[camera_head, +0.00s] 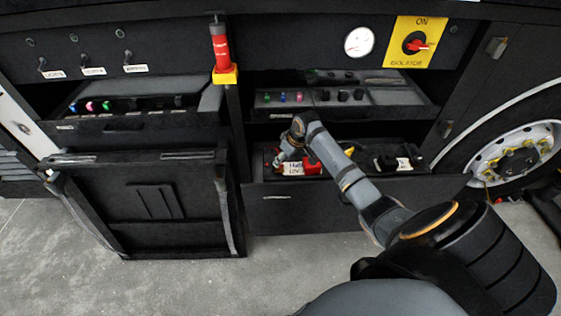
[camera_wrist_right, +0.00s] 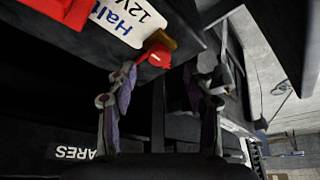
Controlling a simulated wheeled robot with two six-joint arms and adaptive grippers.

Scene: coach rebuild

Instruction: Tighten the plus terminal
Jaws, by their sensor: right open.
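In the right wrist view, the battery with its white 12V label (camera_wrist_right: 118,20) is at the top. A red part with a brass-coloured piece, which looks like the plus terminal (camera_wrist_right: 153,57), sits at its edge. My right gripper (camera_wrist_right: 160,77) is open, its two fingers either side of and just below the red part, with nothing between them. I cannot tell whether a finger touches it. In the head view, my right gripper (camera_head: 280,157) reaches into the open lower drawer (camera_head: 290,205), beside the white label (camera_head: 292,168) and a red part (camera_head: 314,165). My left gripper is out of view.
A shelf with coloured knobs (camera_head: 340,97) is above the drawer. A red isolator switch (camera_head: 416,44) and a gauge (camera_head: 359,41) are on the upper panel. An open hatch door (camera_head: 155,205) stands left, a wheel (camera_head: 515,150) right. The floor (camera_head: 200,285) in front is clear.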

